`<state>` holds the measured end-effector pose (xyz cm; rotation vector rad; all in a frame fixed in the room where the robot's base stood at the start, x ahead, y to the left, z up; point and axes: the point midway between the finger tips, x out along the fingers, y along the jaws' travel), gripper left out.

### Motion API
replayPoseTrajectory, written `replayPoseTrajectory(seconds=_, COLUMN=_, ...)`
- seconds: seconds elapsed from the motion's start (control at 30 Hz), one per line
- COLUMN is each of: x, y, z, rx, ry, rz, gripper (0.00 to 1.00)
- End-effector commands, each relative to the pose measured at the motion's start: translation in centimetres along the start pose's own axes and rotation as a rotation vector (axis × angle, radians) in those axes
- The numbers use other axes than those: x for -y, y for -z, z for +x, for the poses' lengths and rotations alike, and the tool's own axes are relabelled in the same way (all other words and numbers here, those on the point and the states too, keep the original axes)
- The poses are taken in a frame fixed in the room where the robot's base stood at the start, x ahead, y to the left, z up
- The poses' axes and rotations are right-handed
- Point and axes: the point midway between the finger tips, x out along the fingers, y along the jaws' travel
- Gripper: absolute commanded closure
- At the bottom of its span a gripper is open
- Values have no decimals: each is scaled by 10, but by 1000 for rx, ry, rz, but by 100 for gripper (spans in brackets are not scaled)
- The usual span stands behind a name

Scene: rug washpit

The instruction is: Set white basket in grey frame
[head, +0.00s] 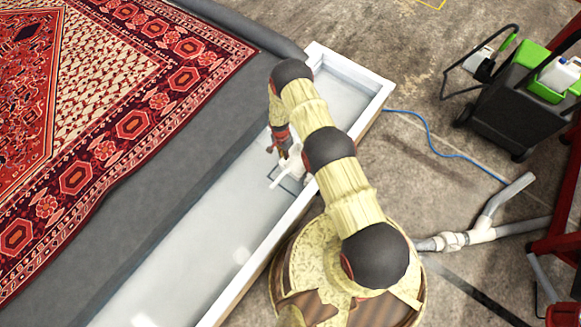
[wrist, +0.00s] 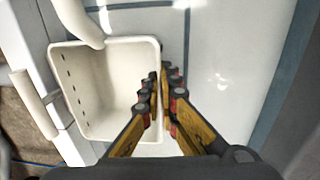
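The white basket (wrist: 105,95) is a squarish open bin with a row of small slots in its left wall. In the head view the basket (head: 294,160) shows only partly, beside my arm. My gripper (wrist: 161,76) has its fingers on either side of the basket's right wall and looks closed on it; the exact contact is hard to see. In the head view my gripper (head: 282,150) is over the trough. The grey frame (wrist: 187,35) shows as thin grey lines on the pale trough floor, beyond and right of the basket. It also shows in the head view (head: 289,186), partly covered.
A white pipe (wrist: 76,18) comes close over the basket's far left corner. The long white trough (head: 205,245) has raised walls. A patterned rug (head: 95,110) lies left. A black-green machine (head: 515,105), blue hose (head: 433,145) and grey pipes (head: 480,233) are at right.

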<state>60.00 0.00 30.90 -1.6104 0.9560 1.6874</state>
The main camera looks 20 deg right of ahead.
Motion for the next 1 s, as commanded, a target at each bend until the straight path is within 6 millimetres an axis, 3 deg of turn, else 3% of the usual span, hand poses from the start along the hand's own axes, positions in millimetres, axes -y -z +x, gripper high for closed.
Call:
replayPoseTrajectory(seconds=0.03, x=0, y=-1, z=15, rx=1, ry=-2, rz=0, gripper=100)
replayPoseTrajectory(seconds=0.1, x=1, y=-1, z=26, rx=1, ry=-2, rz=0, gripper=100)
replayPoseTrajectory(seconds=0.37, x=4, y=0, z=44, rx=0, ry=0, rz=-1, gripper=100)
replayPoseTrajectory(seconds=0.57, x=5, y=-1, z=72, rx=1, ry=-2, rz=-1, gripper=100)
replayPoseTrajectory(seconds=1.0, x=6, y=0, z=77, rx=0, ry=0, rz=-1, gripper=97)
